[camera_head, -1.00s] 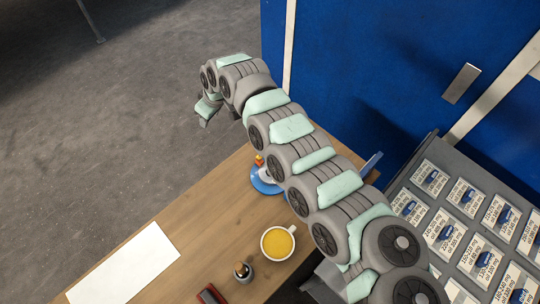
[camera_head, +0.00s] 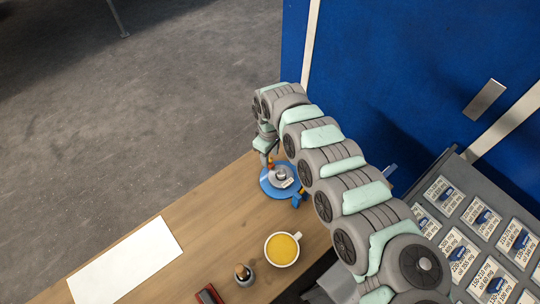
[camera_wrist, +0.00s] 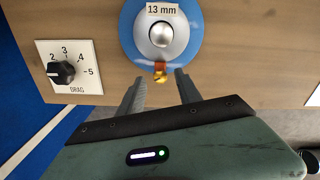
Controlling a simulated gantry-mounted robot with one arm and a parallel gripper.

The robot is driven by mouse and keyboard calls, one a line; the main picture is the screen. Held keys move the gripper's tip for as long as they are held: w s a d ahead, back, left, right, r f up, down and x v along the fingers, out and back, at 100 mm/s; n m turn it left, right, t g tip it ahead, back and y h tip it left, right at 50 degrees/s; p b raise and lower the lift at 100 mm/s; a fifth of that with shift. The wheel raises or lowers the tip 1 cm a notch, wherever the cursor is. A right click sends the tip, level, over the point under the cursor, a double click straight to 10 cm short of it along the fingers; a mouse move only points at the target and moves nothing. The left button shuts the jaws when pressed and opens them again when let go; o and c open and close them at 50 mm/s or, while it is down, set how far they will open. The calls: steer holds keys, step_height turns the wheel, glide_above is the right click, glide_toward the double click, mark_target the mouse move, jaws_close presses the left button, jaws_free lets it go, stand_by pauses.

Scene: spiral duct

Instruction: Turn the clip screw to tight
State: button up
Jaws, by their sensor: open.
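A round blue base (camera_head: 270,188) stands on the wooden bench, with a silver domed part (camera_wrist: 162,35) on it labelled "13 mm". A small orange and yellow piece (camera_wrist: 160,70) sits at the near edge of this base in the wrist view; it may be the clip screw, but I cannot tell for sure. It also shows in the head view (camera_head: 270,163). My gripper (camera_wrist: 160,77) is open and empty, with one finger on each side of that piece in the picture. Whether it is level with the piece I cannot tell.
A DRAG dial with a black knob (camera_wrist: 62,72) lies left of the base in the wrist view. On the bench (camera_head: 190,215) are a yellow-filled cup (camera_head: 282,249), a small dark pot (camera_head: 244,275) and a white sheet (camera_head: 125,262). A blue panel (camera_head: 410,70) rises behind.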

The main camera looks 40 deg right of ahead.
steer(key=shift+f, duration=0.45)
steer(key=shift+c, duration=0.2)
jaws_close()
